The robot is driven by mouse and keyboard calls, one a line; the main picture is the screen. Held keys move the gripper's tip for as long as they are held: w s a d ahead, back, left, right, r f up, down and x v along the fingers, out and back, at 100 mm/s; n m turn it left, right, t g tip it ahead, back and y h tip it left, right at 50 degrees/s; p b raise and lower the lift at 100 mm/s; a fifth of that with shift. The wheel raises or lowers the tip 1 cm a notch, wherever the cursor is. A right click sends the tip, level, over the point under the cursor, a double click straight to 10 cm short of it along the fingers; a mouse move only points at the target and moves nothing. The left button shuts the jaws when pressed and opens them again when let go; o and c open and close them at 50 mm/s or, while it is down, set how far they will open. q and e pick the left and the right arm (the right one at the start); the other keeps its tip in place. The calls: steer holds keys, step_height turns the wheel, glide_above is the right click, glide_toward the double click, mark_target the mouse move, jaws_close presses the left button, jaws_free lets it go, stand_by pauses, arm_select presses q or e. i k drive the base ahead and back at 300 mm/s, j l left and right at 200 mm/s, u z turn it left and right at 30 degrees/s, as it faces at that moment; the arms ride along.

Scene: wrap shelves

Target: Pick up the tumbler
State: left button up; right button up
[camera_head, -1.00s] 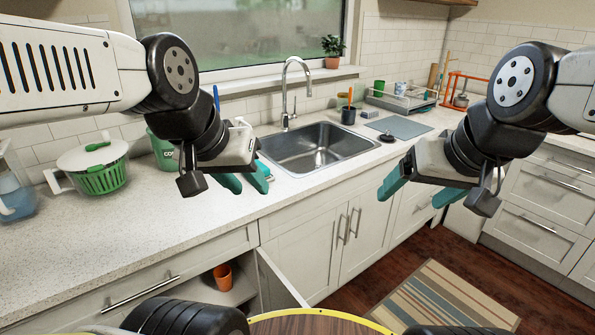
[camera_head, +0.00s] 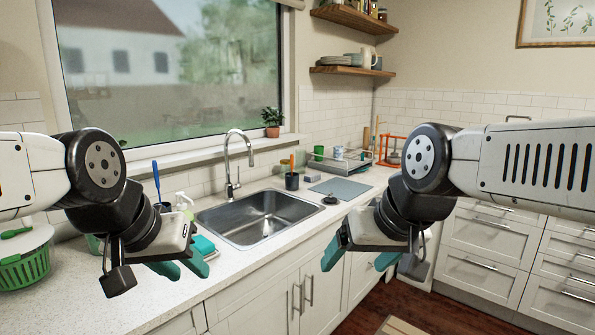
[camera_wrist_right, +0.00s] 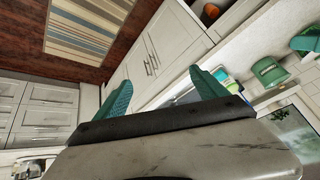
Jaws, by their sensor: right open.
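An orange cup (camera_wrist_right: 211,11) shows in the right wrist view, at the top edge inside a low cabinet. A green cup (camera_head: 318,153) and a blue-and-white cup (camera_head: 338,153) stand by the dish rack at the back of the counter. I cannot tell which is the tumbler. My right gripper (camera_head: 360,258) is open and empty in front of the lower cabinets, with its teal fingers apart (camera_wrist_right: 160,92). My left gripper (camera_head: 182,267) hangs over the counter left of the sink, its fingers apart and nothing between them.
The sink (camera_head: 262,218) and faucet (camera_head: 232,165) are in mid-counter. A soap bottle (camera_head: 184,205), a dark cup with utensils (camera_head: 292,180) and a grey mat (camera_head: 340,189) are nearby. A green-and-white salad spinner (camera_head: 25,262) stands at the left. Drawers (camera_head: 487,245) line the right.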

mark_target(318, 150)
steer(key=i+l+z, duration=0.15)
steer(key=l, duration=0.2)
steer(key=l+z, duration=0.2)
steer(key=l, duration=0.15)
steer(key=i+l+z, duration=0.15)
steer(key=l, duration=0.15)
steer(key=i+l+z, duration=0.15)
steer(key=i+l, duration=0.15)
steer(key=i+l+z, duration=0.15)
steer(key=i, duration=0.35)
steer(key=i+l+z, duration=0.15)
steer(key=i, duration=0.3)
steer(key=i+l+z, duration=0.15)
steer(key=i, duration=0.3)
steer(key=i+u, duration=0.3)
steer(key=i+l+u, duration=0.2)
steer(key=i+u, duration=0.15)
steer(key=i+l+u, duration=0.3)
steer(key=i, duration=0.15)
steer(key=i+u, duration=0.2)
steer(key=u, duration=0.2)
steer(key=i+u, duration=0.2)
steer(key=u, duration=0.25)
steer(key=i+l+u, duration=0.15)
steer(key=u, duration=0.25)
steer(key=i+l+u, duration=0.15)
steer(key=u, duration=0.25)
steer(key=i+l+u, duration=0.15)
steer(key=u, duration=0.25)
